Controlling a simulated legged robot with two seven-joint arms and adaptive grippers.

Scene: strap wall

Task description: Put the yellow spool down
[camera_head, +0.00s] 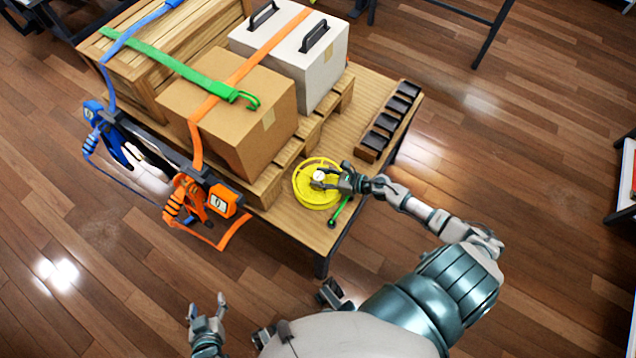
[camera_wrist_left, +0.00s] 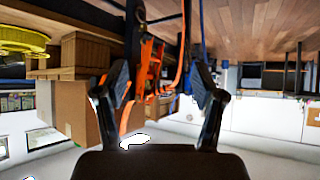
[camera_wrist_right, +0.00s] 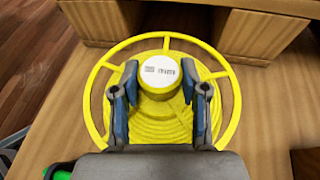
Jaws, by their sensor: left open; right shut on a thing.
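The yellow spool (camera_head: 318,196) is at the front right of the wooden table (camera_head: 302,226), beside the pallet. In the right wrist view the spool (camera_wrist_right: 217,69) shows its spoked rim and a hub with a white label. My right gripper (camera_head: 333,180) is over the spool, its two fingers (camera_wrist_right: 152,100) on either side of the hub, shut on it. I cannot tell whether the spool touches the table top. My left gripper (camera_head: 207,308) is open and empty, below and in front of the table. Its spread fingers show in the left wrist view (camera_wrist_left: 160,88).
The pallet carries a cardboard box (camera_head: 236,110), a white case (camera_head: 303,60) and a wooden crate (camera_head: 160,55). Orange (camera_head: 204,200) and blue (camera_head: 108,130) ratchets hang at the front edge. A green-handled tool (camera_head: 341,211) lies near the spool.

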